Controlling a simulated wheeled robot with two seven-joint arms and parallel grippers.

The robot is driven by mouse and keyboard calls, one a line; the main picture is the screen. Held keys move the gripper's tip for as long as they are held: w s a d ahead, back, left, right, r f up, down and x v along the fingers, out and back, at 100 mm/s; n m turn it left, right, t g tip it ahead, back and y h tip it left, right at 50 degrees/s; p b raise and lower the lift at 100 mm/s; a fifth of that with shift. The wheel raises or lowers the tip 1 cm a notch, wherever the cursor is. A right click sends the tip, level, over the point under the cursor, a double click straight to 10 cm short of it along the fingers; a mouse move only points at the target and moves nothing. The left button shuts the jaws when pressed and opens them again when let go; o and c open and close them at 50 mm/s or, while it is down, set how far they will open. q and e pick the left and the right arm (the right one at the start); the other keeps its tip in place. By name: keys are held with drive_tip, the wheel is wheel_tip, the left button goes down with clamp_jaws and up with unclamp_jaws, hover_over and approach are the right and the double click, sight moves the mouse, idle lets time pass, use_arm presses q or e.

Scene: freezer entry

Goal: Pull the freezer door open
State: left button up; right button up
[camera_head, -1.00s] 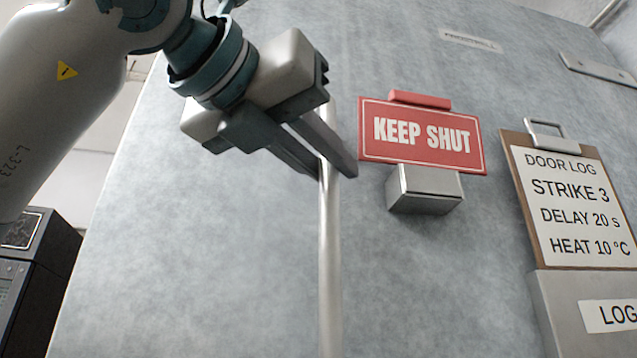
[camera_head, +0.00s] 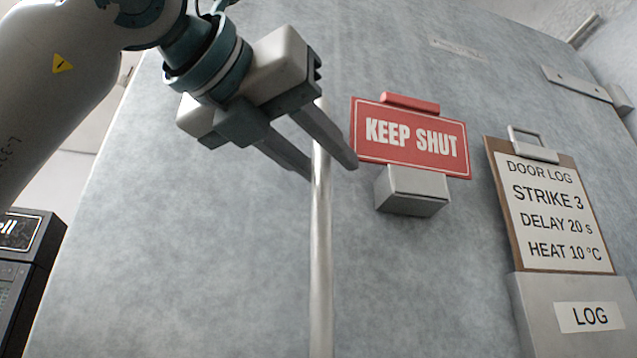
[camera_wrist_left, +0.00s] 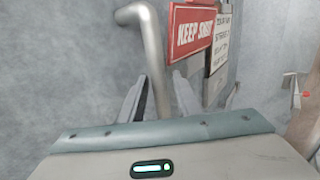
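The freezer door (camera_head: 200,280) is a large mottled grey panel filling most of the head view. Its handle (camera_head: 321,260) is a vertical metal bar; the wrist view shows its bent upper end (camera_wrist_left: 150,45) meeting the door. My left gripper (camera_head: 333,170) is at the upper part of the bar, fingers apart. In the left wrist view, the bar runs between the two fingers (camera_wrist_left: 160,88), with the fingers spread on either side. Contact cannot be told. I cannot tell whether the door stands ajar. My right gripper is in neither view.
A red KEEP SHUT sign (camera_head: 411,138), a small grey box (camera_head: 411,190), a DOOR LOG clipboard (camera_head: 550,205) and a LOG box (camera_head: 575,300) are right of the handle. A hinge strap (camera_head: 578,82) is at upper right. A dark cabinet (camera_head: 30,265) stands at left.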

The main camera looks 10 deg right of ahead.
use_arm(q)
drive_tip(key=shift+d, duration=0.2)
drive_tip(key=shift+f, duration=0.1)
drive_tip(key=shift+a, duration=0.2)
